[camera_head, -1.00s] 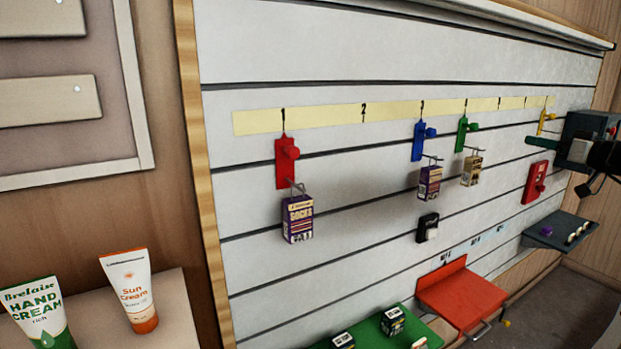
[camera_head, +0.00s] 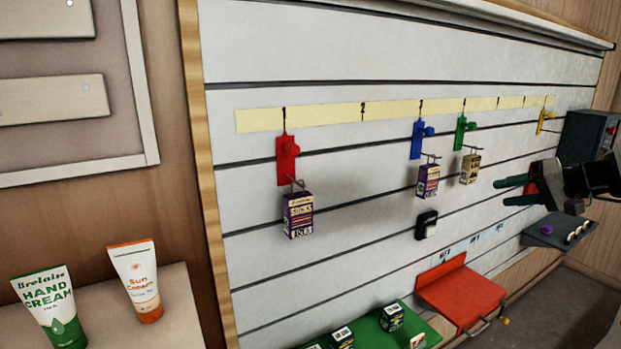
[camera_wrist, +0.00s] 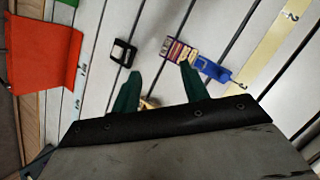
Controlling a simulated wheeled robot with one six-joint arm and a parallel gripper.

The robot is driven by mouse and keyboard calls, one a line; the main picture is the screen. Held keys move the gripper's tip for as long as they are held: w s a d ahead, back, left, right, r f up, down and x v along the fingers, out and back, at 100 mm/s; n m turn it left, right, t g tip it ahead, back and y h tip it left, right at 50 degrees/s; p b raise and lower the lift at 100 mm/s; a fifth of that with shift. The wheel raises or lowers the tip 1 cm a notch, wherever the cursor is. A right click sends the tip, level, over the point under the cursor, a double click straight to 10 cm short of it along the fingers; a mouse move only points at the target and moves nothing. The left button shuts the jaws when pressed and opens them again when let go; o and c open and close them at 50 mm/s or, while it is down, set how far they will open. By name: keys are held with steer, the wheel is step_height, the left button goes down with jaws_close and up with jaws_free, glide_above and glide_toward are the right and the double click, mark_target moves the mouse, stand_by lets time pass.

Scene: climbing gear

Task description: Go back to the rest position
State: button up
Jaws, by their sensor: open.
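My gripper (camera_head: 512,190) is at the right of the head view, in front of the slatted wall, with its two green fingers apart and nothing between them. In the wrist view the green fingers (camera_wrist: 160,85) point toward the wall. Beyond them hang a purple-and-cream box (camera_wrist: 181,50) and a blue hook holder (camera_wrist: 213,70). The same blue holder (camera_head: 417,140) and its box (camera_head: 428,181) show in the head view, clear of the gripper.
A red hook (camera_head: 287,160) holds a purple box (camera_head: 298,215); a green hook (camera_head: 461,132) holds a cream box (camera_head: 470,168). A black holder (camera_head: 426,225) is on the wall. A red shelf (camera_head: 462,293) and green shelf (camera_head: 367,333) jut out below. Two tubes stand at left.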

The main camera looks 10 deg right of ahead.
steer(key=s+a+f+g, duration=0.1)
steer(key=s+a+g, duration=0.15)
steer(key=a, duration=0.35)
steer(key=s+a+f+g, duration=0.2)
steer(key=a+g, duration=0.1)
steer(key=a, duration=0.4)
steer(key=s+a+f+n+g+h, duration=0.2)
steer(key=s+a+n+g+h, duration=0.2)
steer(key=s+a, duration=1.4)
steer(key=shift+s+a+n+h, duration=0.2)
steer(key=shift+a+n+h, duration=0.6)
steer(key=shift+h, duration=0.3)
